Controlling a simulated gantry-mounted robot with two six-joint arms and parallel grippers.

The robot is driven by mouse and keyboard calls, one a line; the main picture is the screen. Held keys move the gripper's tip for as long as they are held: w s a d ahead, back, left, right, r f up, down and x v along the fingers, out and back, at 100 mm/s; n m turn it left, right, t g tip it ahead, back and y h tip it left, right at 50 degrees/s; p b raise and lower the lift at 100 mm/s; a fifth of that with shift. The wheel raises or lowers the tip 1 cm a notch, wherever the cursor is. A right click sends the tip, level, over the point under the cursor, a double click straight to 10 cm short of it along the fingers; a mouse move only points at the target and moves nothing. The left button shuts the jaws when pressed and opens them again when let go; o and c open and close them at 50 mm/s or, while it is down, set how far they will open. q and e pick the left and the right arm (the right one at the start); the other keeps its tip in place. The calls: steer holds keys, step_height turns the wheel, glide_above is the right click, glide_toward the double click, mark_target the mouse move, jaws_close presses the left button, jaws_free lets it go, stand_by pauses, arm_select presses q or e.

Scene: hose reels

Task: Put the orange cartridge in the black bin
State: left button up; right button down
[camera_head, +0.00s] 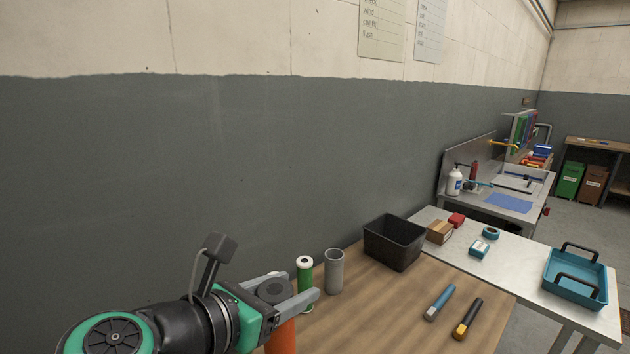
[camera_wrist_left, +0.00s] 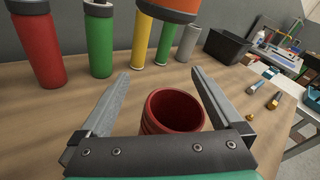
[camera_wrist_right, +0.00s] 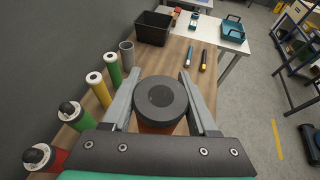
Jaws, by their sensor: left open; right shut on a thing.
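The orange cartridge (camera_head: 281,338) with a dark round cap is between the fingers of my right gripper (camera_head: 299,285), which is shut on it. The cap faces the camera in the right wrist view (camera_wrist_right: 160,97), and the orange body shows at the top of the left wrist view (camera_wrist_left: 168,10). The black bin (camera_head: 393,250) stands on the wooden table beyond the gripper, to its right in the head view; no contents show. My left gripper (camera_wrist_left: 160,73) is open and empty, with a dark red cup (camera_wrist_left: 172,112) between or below its fingers. It is not in the head view.
A green cylinder (camera_head: 305,284) and a grey tube (camera_head: 334,272) stand beside the right gripper. A yellow cylinder (camera_wrist_right: 99,91) and a red one (camera_wrist_left: 37,45) stand along the wall. Blue (camera_head: 440,301) and yellow-black (camera_head: 468,318) tools lie on the table's right side.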

arm_select(q)
steer(key=shift+w+a+f, duration=0.1)
steer(key=shift+w+a, duration=0.1)
steer(key=shift+w, duration=0.05)
steer(key=shift+w+a+f+n+g+h, duration=0.15)
steer(key=shift+w+a+n+g+h, duration=0.3)
steer(key=shift+n, duration=0.35)
steer(key=shift+p, duration=0.3)
